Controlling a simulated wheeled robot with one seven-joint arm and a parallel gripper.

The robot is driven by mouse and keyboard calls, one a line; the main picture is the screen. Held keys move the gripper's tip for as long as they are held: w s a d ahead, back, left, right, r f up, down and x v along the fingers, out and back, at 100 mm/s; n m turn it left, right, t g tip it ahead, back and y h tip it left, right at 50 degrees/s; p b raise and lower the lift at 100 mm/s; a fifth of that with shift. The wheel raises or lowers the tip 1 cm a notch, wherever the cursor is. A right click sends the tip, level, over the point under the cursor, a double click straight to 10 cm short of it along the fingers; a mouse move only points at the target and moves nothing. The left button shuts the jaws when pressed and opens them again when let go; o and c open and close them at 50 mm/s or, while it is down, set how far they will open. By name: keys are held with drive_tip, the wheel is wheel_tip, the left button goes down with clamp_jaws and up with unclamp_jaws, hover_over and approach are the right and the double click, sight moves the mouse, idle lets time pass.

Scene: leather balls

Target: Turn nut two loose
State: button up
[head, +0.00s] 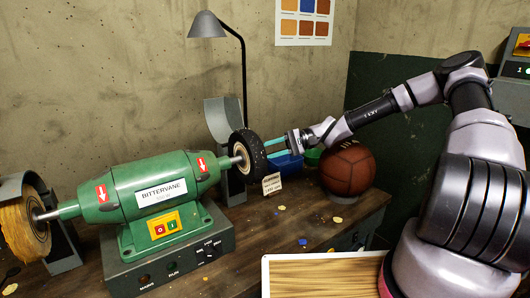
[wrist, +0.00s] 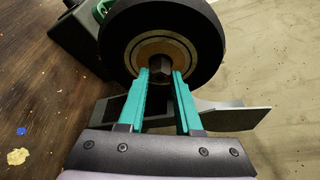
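A dark hex nut (wrist: 160,70) sits at the centre of the black wheel (wrist: 203,38) in the wrist view. This wheel (head: 247,157) is on the right-hand shaft of the green bench machine (head: 125,190) in the head view. My gripper (wrist: 161,76) faces the wheel's outer side, its two teal fingers on either side of the nut. The finger gap looks about as wide as the nut, so I cannot tell whether they press on it. In the head view, my gripper (head: 268,148) reaches the wheel's right side; the nut is hidden there. No mark naming nut two is visible.
A brown ball (head: 347,170) rests on a stand to the right, near a blue bowl (head: 287,165) and a small sign (head: 271,184). A lamp (head: 208,25) stands behind. A tan buffing wheel (head: 20,228) is at the left. A framed tray (head: 325,258) lies in front.

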drive_tip(key=o, duration=0.3)
drive_tip(key=shift+d, duration=0.15)
drive_tip(key=v, duration=1)
drive_tip(key=shift+w+d, duration=0.1)
drive_tip(key=shift+d, duration=0.2)
